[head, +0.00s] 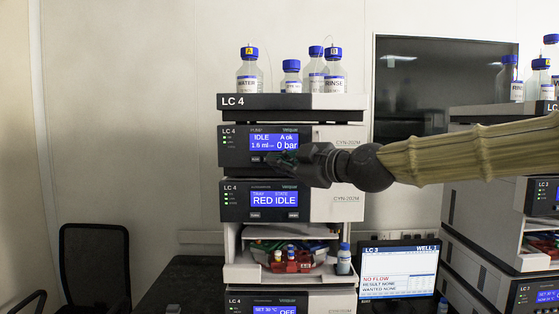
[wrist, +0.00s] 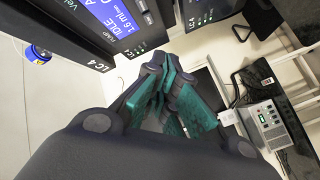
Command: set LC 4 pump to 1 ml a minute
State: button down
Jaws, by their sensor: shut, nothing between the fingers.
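The LC 4 pump module (head: 325,144) is the upper box of the LC 4 stack. Its blue screen (head: 274,143) reads IDLE, A ok, 1.6 ml per minute and 0 bar. The pump screen also shows at the top of the wrist view (wrist: 122,18). My gripper (head: 279,159) is in front of the pump's lower panel, just below the screen. It is shut and empty, and its teal fingers meet in the wrist view (wrist: 168,72). The gripper hides part of the pump's lower edge and its buttons. I cannot tell whether the fingertips touch the panel.
Below the pump is the LC 4 tray module (head: 274,199) reading RED IDLE. Several bottles (head: 247,72) stand on the LC 4 top. An open bay (head: 292,262) holds vials. An LC 3 monitor (head: 399,269) and another stack (head: 502,140) stand to the right.

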jog(key=shift+w, duration=0.1)
jog(key=w+p, duration=0.1)
jog(key=w, duration=0.7)
jog(key=shift+w, duration=0.35)
jog(key=shift+w+f, duration=0.1)
jog(key=shift+f, duration=0.05)
dwell(1.5)
jog(key=shift+w, duration=0.35)
jog(key=shift+w+b, duration=0.35)
jog(key=shift+b, duration=0.05)
dwell(0.8)
jog(key=shift+s, duration=0.2)
jog(key=shift+s+b, duration=0.5)
jog(key=shift+s, duration=0.15)
